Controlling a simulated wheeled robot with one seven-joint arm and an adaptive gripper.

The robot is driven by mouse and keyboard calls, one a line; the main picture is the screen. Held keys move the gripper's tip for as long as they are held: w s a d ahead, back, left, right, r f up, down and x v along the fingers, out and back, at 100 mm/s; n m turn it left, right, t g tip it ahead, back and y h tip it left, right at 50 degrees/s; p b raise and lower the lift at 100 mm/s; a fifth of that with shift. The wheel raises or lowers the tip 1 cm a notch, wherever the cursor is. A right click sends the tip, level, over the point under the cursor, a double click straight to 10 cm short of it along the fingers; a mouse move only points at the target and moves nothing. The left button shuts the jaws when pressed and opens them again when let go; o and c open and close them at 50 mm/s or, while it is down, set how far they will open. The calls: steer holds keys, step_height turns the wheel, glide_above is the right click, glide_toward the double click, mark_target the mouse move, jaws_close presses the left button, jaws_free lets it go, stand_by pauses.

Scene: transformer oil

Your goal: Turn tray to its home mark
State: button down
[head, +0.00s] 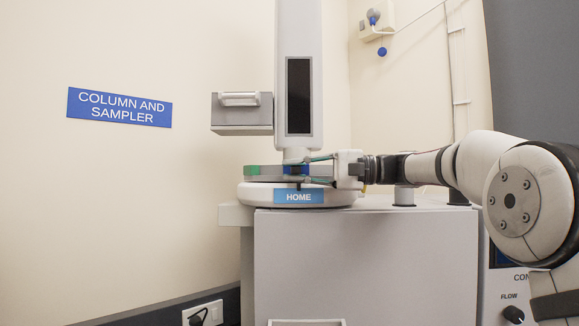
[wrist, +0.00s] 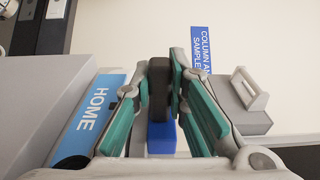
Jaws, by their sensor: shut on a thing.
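The tray (head: 265,172) is a flat grey turntable on a round white base in the head view. A green part (head: 251,170) shows at its left edge and a blue part (head: 292,169) near its front. The home mark is a blue HOME label (head: 299,196) on the base's front, just below the blue part. It also shows in the wrist view (wrist: 90,115). My gripper (wrist: 161,80) is shut on a dark upright handle (wrist: 159,100), with a blue block (wrist: 161,138) beside it. In the head view my gripper reaches over the tray from the right.
A white column with a dark panel (head: 299,95) stands close above the tray. A grey box with a handle (head: 241,112) juts out at its left. The tray base stands on a grey cabinet (head: 365,265). A small grey post (head: 404,196) stands right, below my arm.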

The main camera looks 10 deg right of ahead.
steer(key=shift+d+f+g, duration=0.1)
steer(key=shift+d+g, duration=0.15)
steer(key=shift+g, duration=0.05)
steer(key=shift+s, duration=0.1)
steer(key=c, duration=1.6)
jaws_free()
steer(key=shift+o, duration=0.2)
steer(key=shift+d, duration=0.2)
steer(key=s+d, duration=0.2)
steer(key=d, duration=0.9)
steer(key=shift+d, duration=0.25)
steer(key=shift+s, duration=0.1)
